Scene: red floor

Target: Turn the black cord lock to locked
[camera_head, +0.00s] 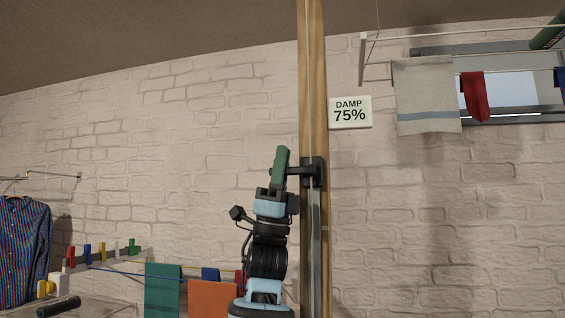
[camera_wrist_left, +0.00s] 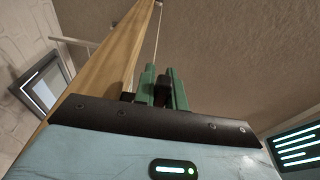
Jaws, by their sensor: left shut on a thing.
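The black cord lock (camera_head: 314,172) is fixed to the wooden post (camera_head: 313,80), with a short black arm reaching left from it. A thin cord runs up along the post. My left gripper (camera_head: 281,162) has green fingers and stands upright just left of the lock, at the end of that arm. In the left wrist view the green fingers (camera_wrist_left: 162,82) are closed on a black piece (camera_wrist_left: 160,92) between them, which appears to be the cord lock's lever. The fingers hide part of it. My right gripper is not in view.
A damp sign (camera_head: 350,112) reading 75% is on the brick wall right of the post. A raised drying rack (camera_head: 450,33) with a towel (camera_head: 425,95) and red sock (camera_head: 475,97) hangs upper right. A peg rail (camera_head: 105,257) and hanging cloths are lower left.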

